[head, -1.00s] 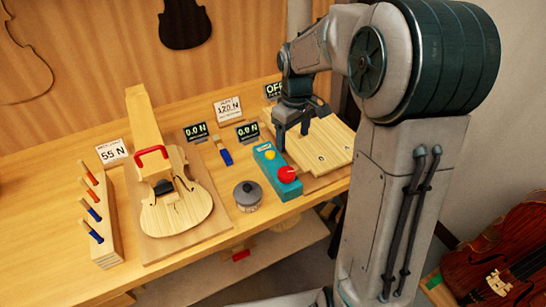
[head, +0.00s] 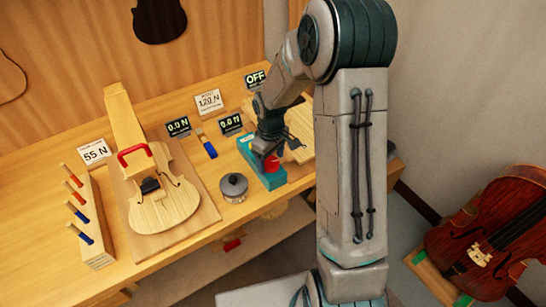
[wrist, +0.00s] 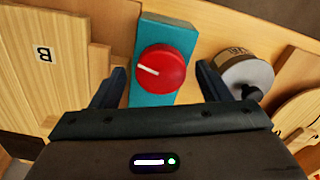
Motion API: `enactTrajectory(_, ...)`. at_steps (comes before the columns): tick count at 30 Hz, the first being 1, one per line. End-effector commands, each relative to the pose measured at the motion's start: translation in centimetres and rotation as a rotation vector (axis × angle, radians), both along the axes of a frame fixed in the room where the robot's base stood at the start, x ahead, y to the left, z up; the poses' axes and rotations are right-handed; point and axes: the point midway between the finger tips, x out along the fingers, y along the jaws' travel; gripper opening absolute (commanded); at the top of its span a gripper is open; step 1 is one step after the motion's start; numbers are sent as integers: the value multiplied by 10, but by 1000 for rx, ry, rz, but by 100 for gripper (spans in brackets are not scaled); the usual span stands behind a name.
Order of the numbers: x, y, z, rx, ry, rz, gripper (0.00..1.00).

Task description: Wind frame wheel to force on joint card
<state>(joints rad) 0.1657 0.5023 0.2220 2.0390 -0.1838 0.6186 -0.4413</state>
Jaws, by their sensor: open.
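My gripper (head: 275,143) is open and empty over the teal box (head: 272,182) near the table's front right. In the wrist view its two fingers stand apart, one on each side of the box, with the round red knob (wrist: 162,69) between and beyond them. The knob bears a white line. I cannot tell whether the fingers touch anything. In the head view my gripper partly hides the knob (head: 272,162). A card reading 120 N (head: 209,102) stands at the back; its small top line is too small to read. Another card reads 55 N (head: 95,152).
Two displays read 0.0 N (head: 178,126) (head: 230,123); another reads OFF (head: 255,78). A grey lidded pot (head: 234,187) stands left of the box. A violin body (head: 165,208) and tool rack (head: 97,225) lie further left. Pale boards (head: 304,117) lie right.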

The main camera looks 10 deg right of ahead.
Motion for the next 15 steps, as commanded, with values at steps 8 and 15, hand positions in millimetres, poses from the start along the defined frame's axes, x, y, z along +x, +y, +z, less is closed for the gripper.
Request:
enactTrajectory(8,0,0,-3,0,0,-1,70)
enactTrajectory(15,0,0,-3,0,0,-1,25)
